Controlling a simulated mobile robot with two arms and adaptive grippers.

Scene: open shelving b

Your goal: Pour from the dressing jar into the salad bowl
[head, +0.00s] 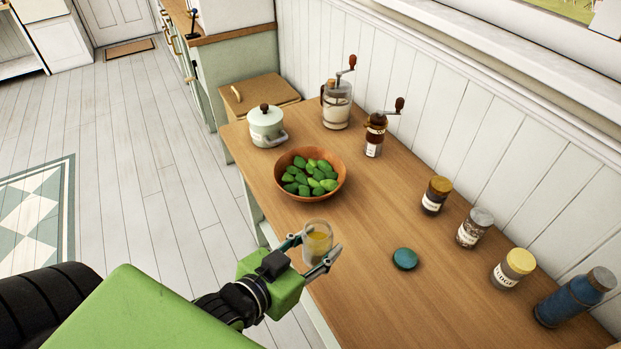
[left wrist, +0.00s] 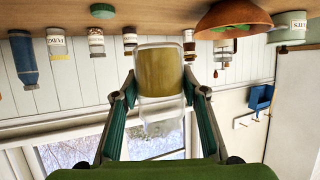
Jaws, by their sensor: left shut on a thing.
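The dressing jar (head: 318,236) is clear glass with yellow dressing in it and no lid on. My left gripper (head: 310,254) is shut on it, one finger on each side, at the table's near edge. The jar looks about upright. The left wrist view, which is upside down, shows the jar (left wrist: 160,72) between the fingers (left wrist: 158,88), dressing at its base end. The wooden salad bowl (head: 283,194), filled with green leaves, stands on the table just beyond the jar; it also shows in the left wrist view (left wrist: 228,16). My right gripper is not in view.
A teal lid (head: 405,259) lies right of the jar. Several jars and a blue bottle (head: 575,298) line the wall side. A pale lidded pot (head: 266,127), a glass grinder (head: 337,105) and a dark mill (head: 375,137) stand beyond the bowl.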

